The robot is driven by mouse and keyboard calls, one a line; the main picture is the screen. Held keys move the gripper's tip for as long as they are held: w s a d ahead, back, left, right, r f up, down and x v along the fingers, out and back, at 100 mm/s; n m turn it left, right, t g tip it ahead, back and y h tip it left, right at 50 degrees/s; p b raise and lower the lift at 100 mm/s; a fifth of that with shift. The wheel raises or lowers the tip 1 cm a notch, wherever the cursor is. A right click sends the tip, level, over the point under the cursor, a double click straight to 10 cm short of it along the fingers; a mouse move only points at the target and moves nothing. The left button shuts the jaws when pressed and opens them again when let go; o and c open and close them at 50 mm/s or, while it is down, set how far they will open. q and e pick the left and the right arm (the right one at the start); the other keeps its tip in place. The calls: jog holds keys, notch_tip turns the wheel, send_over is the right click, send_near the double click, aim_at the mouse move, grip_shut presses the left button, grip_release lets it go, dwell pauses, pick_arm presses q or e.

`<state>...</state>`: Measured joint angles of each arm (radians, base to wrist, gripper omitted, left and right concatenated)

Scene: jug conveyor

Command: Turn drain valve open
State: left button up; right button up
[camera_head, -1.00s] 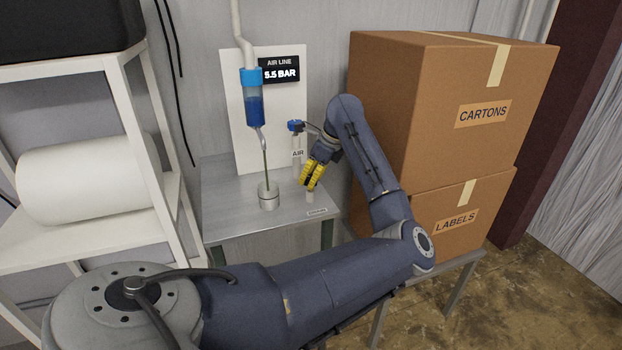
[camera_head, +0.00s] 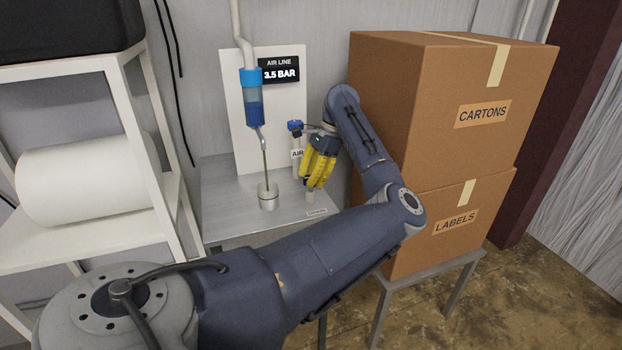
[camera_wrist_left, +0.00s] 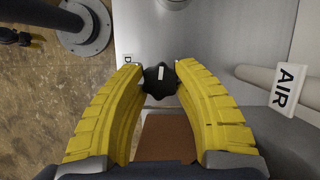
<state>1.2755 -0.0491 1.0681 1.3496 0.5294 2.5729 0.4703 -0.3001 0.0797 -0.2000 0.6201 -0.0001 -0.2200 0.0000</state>
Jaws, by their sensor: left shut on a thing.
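The drain valve knob shows in the left wrist view as a small dark lobed knob (camera_wrist_left: 160,82) with a white mark on top. My left gripper (camera_wrist_left: 161,66) has its yellow fingers shut on it from both sides. In the head view the left gripper (camera_head: 317,180) points down over a short pale post (camera_head: 310,195) on the metal bench; the fingers hide the knob there. A clear bowl with blue liquid (camera_head: 256,114) hangs at the back, its thin tube reaching down into a small metal cup (camera_head: 268,197). My right gripper is not in view.
The air line display (camera_head: 281,74) reads 3.5 BAR. An AIR post (camera_head: 297,165) with a blue-topped fitting (camera_head: 295,126) stands close beside the gripper. Stacked cartons (camera_head: 410,110) are at right, a white shelf (camera_head: 100,225) with a roll at left. The bench (camera_head: 228,200) is bare at front left.

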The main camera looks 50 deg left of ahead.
pick_arm(q)
jog(key=shift+s+n, duration=0.1)
jog(key=shift+n, duration=0.6)
jog(key=o, duration=1.3)
jog(key=a+v, duration=0.1)
jog(key=v, duration=1.1)
jog(key=shift+d, duration=0.2)
